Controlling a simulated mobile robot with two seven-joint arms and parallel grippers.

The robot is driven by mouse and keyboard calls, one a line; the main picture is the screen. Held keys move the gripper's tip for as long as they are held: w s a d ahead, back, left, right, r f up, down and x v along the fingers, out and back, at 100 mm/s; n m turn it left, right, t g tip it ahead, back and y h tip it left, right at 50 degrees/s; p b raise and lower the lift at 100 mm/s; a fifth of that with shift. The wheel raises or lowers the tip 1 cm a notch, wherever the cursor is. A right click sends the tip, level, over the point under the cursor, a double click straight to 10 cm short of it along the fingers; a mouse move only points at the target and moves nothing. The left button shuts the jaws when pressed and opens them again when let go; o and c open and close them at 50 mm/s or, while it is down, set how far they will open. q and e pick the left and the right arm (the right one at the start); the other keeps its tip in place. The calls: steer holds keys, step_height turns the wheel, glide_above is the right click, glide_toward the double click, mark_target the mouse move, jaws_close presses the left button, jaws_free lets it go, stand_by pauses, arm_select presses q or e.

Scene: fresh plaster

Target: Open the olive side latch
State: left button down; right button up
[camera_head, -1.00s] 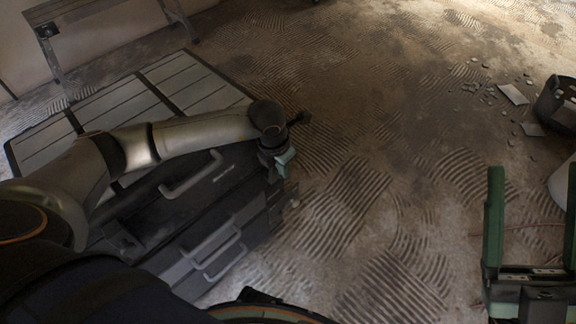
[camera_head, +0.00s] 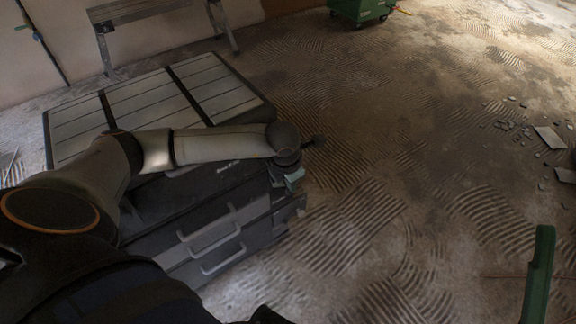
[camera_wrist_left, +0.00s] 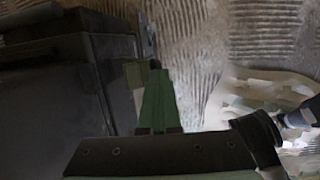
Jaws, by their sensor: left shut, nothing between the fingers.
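A dark tool chest (camera_head: 205,232) with a grey slatted top stands at the left. In the left wrist view its dark side (camera_wrist_left: 50,95) fills the left. A dull olive piece, seemingly the side latch (camera_wrist_left: 133,73), shows at the chest's edge, partly covered by my fingers; its position is unclear. My left gripper (camera_head: 294,180) is at the chest's right end. In the left wrist view the left gripper (camera_wrist_left: 156,68) is shut and empty beside the olive piece; I cannot tell whether they touch. One green finger of my right gripper (camera_head: 540,270) shows at lower right, clear floor beside it.
Grey pull handles (camera_head: 222,258) stick out from the chest's front. A metal trestle (camera_head: 140,12) stands behind it by the wall. A green wheeled bin (camera_head: 362,10) is at the back. Flat scraps (camera_head: 549,137) lie at right. The ridged floor in the middle is clear.

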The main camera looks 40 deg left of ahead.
arm_select(q)
steer(key=shift+f, duration=0.2)
arm_select(e)
steer(key=shift+d+f, duration=0.1)
steer(key=shift+d, duration=0.1)
